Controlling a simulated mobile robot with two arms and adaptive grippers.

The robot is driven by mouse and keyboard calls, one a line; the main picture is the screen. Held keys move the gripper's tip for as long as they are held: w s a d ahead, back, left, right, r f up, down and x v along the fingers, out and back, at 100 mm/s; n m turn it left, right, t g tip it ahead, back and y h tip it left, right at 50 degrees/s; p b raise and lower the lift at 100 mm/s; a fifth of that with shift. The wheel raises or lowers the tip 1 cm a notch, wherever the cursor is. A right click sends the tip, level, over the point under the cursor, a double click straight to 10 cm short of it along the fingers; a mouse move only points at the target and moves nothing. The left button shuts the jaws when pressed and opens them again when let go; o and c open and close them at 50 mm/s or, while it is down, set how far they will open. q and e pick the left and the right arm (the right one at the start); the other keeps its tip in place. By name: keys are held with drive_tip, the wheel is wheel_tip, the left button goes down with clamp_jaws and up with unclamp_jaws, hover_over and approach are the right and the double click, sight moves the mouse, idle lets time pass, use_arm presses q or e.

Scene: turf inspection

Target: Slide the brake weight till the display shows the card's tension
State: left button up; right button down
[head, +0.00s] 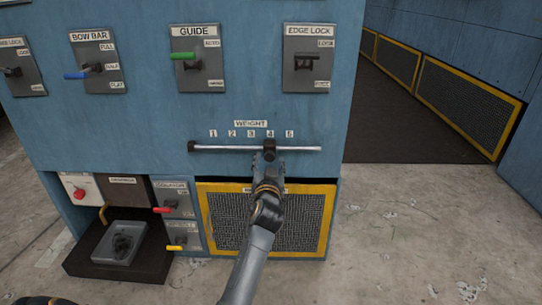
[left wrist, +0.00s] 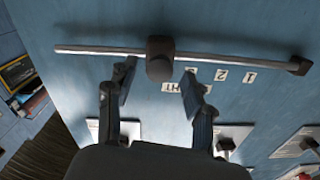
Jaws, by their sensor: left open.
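The brake weight (head: 270,144) is a small dark block on a horizontal metal rod (head: 220,148) under a WEIGHT label (head: 251,124) and a scale numbered 1 to 5. It sits below the 4. My left gripper (head: 268,156) is just in front of the weight, partly covering it. In the left wrist view the weight (left wrist: 160,58) shows between the tips of my open left gripper (left wrist: 157,74), with a gap on each side. I see no tension display or card.
Above the rod are the GUIDE lever (head: 184,56) and EDGE LOCK lever (head: 306,62). The BOW BAR lever (head: 83,74) is at upper left. Below are a yellow-framed mesh panel (head: 324,243) and a grey tray (head: 112,258). Concrete floor (head: 420,240) is open at right.

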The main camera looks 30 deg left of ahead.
sight(270, 151)
use_arm(q)
drive_tip(key=b+x, duration=0.1)
drive_tip(key=x, duration=0.5)
drive_tip(key=shift+w+a+b, duration=0.1)
drive_tip(key=shift+w+b, duration=0.15)
drive_tip(key=shift+b, duration=0.1)
clamp_jaws()
